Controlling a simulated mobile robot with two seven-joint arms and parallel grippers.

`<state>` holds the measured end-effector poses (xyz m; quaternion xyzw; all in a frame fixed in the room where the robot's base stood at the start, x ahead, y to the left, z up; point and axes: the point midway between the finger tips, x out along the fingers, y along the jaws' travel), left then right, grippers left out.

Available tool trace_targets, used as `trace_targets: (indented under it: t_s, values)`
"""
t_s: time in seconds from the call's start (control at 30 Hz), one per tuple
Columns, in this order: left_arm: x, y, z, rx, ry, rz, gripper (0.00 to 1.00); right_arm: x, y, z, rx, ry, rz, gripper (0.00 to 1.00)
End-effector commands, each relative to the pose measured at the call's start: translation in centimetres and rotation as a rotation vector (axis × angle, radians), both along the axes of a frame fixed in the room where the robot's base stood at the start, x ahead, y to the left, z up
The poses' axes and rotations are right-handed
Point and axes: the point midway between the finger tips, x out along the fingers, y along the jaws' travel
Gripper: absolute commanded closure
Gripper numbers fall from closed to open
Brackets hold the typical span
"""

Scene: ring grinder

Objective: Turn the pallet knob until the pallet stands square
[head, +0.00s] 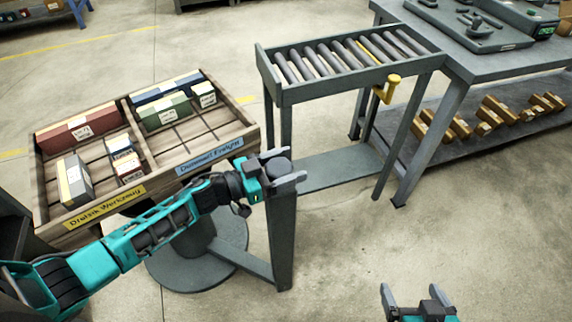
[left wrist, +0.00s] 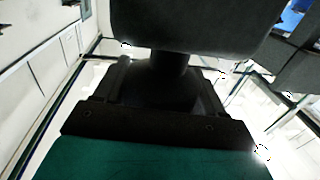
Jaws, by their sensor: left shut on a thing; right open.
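The pallet is a slatted wooden tray (head: 160,188) at the left of the head view, on a round grey pedestal (head: 238,232). It carries several boxes, and its front rim has a yellow and a blue label. Its front edge slopes more steeply in the picture than the roller table's front edge. The pallet knob (head: 279,167) is a dark round piece near the pallet's front right corner. My left gripper (head: 284,176) is shut on it, with the fingers on either side. My right gripper (head: 416,300) is open and empty at the bottom edge.
A roller table (head: 350,55) with a yellow crank handle (head: 387,88) stands beyond the knob. A grey workbench (head: 480,60) is at the right, with several wooden blocks on its lower shelf. The floor at lower right is clear.

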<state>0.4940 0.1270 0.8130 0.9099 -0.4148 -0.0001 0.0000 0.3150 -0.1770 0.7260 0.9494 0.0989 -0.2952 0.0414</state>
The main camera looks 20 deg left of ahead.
Motion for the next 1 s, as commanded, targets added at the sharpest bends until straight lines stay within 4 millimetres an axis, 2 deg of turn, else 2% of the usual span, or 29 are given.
trace_targets:
  t_s: [0.47, 0.7, 1.0]
  values:
    - [-0.4, -0.2, -0.4, 0.005, -0.002, -0.362, 0.61, 0.0, 0.3, -2.9, 0.007, 0.015, 0.004, 0.04]
    - [-0.6, -0.3, -0.3, 0.003, -0.002, -0.502, 0.61, 0.8, 1.6, -2.9, 0.032, 0.000, 0.021, 0.04]
    - [-0.9, -0.3, -0.1, 0.001, 0.001, -0.583, 0.61, 1.1, 1.8, -3.0, 0.033, -0.002, 0.030, 0.04]
